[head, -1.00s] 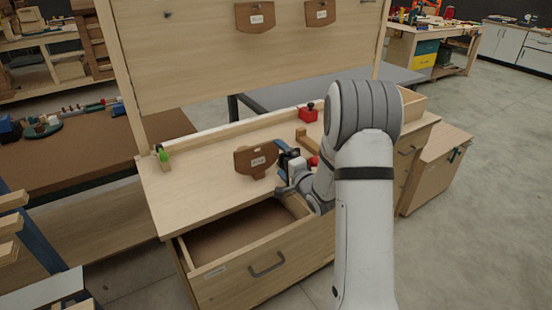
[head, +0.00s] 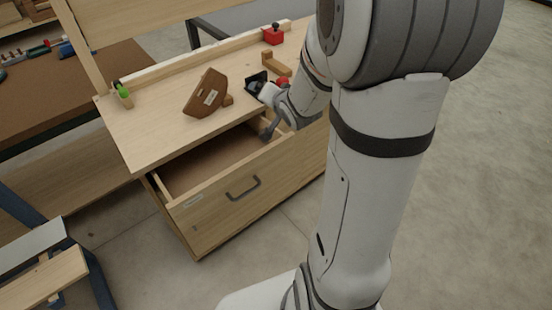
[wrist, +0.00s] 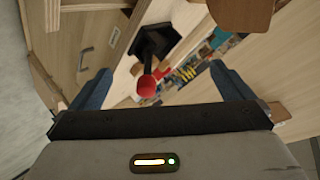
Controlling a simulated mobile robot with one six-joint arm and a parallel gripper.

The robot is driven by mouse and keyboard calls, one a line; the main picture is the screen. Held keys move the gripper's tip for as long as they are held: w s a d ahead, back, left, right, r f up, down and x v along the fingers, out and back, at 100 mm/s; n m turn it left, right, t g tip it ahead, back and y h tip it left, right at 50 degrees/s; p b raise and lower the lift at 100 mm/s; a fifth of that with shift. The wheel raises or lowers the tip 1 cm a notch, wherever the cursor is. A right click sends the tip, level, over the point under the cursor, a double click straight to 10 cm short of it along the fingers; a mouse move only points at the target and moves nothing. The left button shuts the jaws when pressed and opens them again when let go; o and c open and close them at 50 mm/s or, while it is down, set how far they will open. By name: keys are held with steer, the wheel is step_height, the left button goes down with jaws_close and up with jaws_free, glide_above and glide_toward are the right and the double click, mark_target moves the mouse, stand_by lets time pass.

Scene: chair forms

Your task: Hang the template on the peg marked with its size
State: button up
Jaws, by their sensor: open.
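The brown template (head: 205,93) with a small white label is tilted above or against the worktop, left of my gripper; I cannot tell what supports it. Its label is too small to read. My gripper (head: 257,84) is open, right of the template and apart from it. In the wrist view, my gripper (wrist: 163,88) has its two blue fingers spread wide, with no template between them. A brown piece (wrist: 240,12) shows at the top edge there, perhaps the template. The pegs are out of view; only the lower part of the upright board (head: 120,15) shows.
An open drawer (head: 215,160) juts from the bench front below my gripper. A red block (head: 273,35) and a wooden block (head: 277,65) stand at the back of the worktop, and a green item (head: 123,92) at its left corner. A red-tipped object (wrist: 147,85) lies beyond my fingers.

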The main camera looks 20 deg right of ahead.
steer(key=s+a+r+n+g, duration=0.1)
steer(key=s+a+n+g, duration=0.1)
steer(key=s, duration=0.6)
steer(key=s+a+r+n+g, duration=0.1)
steer(key=s+a+n+g, duration=0.2)
steer(key=s, duration=0.5)
steer(key=s+a+r+n+g, duration=0.1)
steer(key=s+a+n+g, duration=0.2)
steer(key=s, duration=0.5)
steer(key=shift+s+r+n+g, duration=0.25)
steer(key=shift+s+n+g, duration=0.15)
steer(key=shift+g, duration=0.4)
